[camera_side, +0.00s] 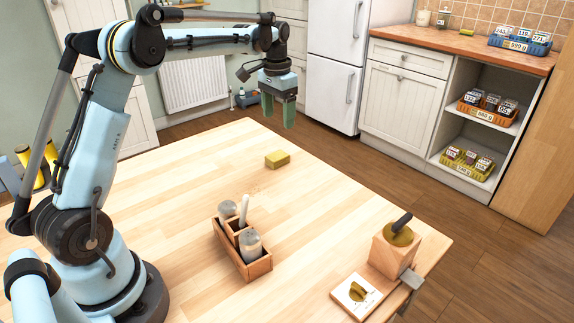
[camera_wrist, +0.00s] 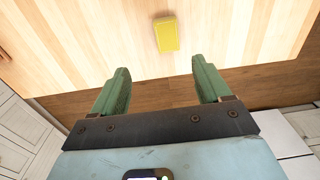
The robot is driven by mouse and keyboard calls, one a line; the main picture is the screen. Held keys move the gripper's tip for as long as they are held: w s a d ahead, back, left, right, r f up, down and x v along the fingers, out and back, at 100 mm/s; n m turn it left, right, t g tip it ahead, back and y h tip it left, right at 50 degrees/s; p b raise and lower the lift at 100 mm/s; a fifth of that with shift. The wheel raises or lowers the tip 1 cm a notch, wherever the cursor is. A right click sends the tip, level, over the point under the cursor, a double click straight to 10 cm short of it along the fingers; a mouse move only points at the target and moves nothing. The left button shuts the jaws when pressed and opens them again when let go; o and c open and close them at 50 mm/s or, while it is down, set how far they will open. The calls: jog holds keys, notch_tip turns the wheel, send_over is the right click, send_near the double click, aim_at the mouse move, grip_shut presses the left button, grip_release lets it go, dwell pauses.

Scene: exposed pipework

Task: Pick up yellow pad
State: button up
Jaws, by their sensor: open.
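The yellow pad (camera_side: 277,159) is a small block lying flat on the wooden table (camera_side: 180,190), near its far edge. In the wrist view the yellow pad (camera_wrist: 166,35) shows beyond the fingertips, slightly right of centre, on the table top. My gripper (camera_side: 279,118) has green fingers pointing down and hangs above and apart from the pad, close to the table's far edge. In the wrist view my gripper (camera_wrist: 158,72) is open, with nothing between its fingers.
A wooden caddy (camera_side: 258,268) with shakers stands mid-table. A wooden block (camera_side: 388,254) with a dark-handled item and a white card (camera_side: 352,294) are at the near right corner. The table around the pad is clear. Shelves with baskets (camera_side: 487,113) stand beyond.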

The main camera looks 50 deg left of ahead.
jog(key=f, duration=0.1)
send_over(277, 155)
jog(key=f, duration=0.6)
jog(key=shift+d+f, duration=0.25)
jog(key=shift+d, duration=0.1)
jog(key=shift+a+f, duration=0.15)
jog(key=shift+f, duration=1.2)
jog(key=shift+a+f, duration=0.15)
jog(key=shift+f, duration=1.2)
jog(key=c, duration=1.1)
jog(key=shift+r, duration=0.1)
